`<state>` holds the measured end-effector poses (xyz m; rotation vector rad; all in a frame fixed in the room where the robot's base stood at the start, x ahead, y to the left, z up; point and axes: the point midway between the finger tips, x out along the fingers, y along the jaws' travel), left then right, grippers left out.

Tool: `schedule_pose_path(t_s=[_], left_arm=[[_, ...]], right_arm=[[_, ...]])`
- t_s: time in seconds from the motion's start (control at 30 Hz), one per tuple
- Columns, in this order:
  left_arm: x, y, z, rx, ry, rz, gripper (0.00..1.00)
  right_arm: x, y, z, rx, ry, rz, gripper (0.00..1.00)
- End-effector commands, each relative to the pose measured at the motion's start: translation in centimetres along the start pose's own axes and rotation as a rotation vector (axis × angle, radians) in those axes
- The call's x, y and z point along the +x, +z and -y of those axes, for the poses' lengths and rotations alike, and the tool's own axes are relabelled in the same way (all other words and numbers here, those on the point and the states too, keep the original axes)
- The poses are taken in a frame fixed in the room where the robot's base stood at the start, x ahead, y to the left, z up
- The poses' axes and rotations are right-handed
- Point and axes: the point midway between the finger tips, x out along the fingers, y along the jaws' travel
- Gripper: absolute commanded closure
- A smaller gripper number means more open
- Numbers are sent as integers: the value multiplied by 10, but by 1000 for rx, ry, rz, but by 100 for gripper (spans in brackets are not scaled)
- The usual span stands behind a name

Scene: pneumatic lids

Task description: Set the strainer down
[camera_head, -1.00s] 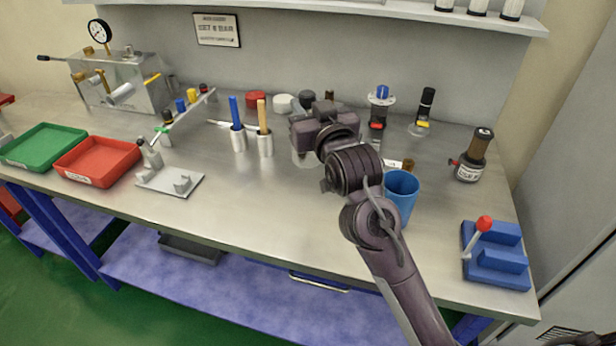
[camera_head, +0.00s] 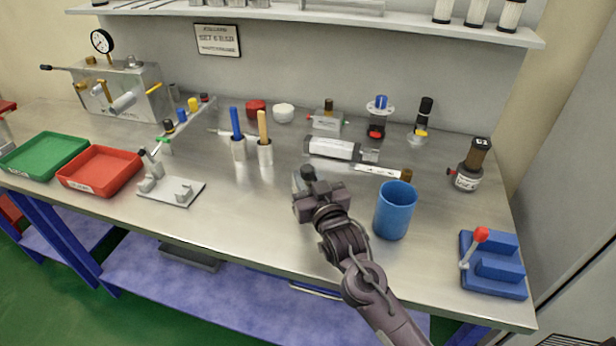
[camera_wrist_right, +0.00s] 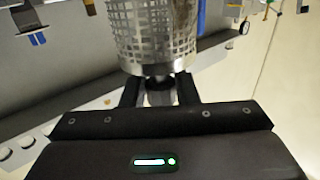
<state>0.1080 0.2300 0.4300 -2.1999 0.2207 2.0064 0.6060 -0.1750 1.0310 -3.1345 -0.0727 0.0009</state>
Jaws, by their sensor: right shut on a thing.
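The strainer (camera_wrist_right: 157,35) is a perforated metal cylinder in the right wrist view, with a plain band and a narrow neck at its near end. My right gripper (camera_wrist_right: 158,92) is shut on that neck. In the head view my right gripper (camera_head: 308,185) is over the front middle of the bench, left of the blue cup. The strainer is mostly hidden by the gripper there, and I cannot tell whether it touches the bench. My left gripper is not in view.
A blue cup (camera_head: 396,210) stands just right of my right gripper. A grey-white cylinder (camera_head: 332,148) lies behind it, and two handled tools (camera_head: 264,145) stand in metal holders to the left. A blue fixture (camera_head: 495,265) is at the right. Bare bench (camera_head: 245,205) lies left of the gripper.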

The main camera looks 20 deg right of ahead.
Motion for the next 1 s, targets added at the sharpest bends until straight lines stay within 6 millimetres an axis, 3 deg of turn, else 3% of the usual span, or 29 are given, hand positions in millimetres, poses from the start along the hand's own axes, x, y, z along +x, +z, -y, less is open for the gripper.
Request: schedule_pose_path(t_s=[0.23, 0.27, 0.4, 0.77, 1.0], left_arm=[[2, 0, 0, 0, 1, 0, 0], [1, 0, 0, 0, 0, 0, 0], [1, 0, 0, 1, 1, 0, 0], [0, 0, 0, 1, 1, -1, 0], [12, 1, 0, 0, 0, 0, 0]], right_arm=[[0, 3, 0, 0, 0, 0, 100], [0, 3, 0, 0, 0, 1, 70], [0, 2, 0, 0, 0, 1, 52], [-1, -1, 0, 0, 0, 0, 51], [-42, 4, 0, 2, 0, 4, 51]])
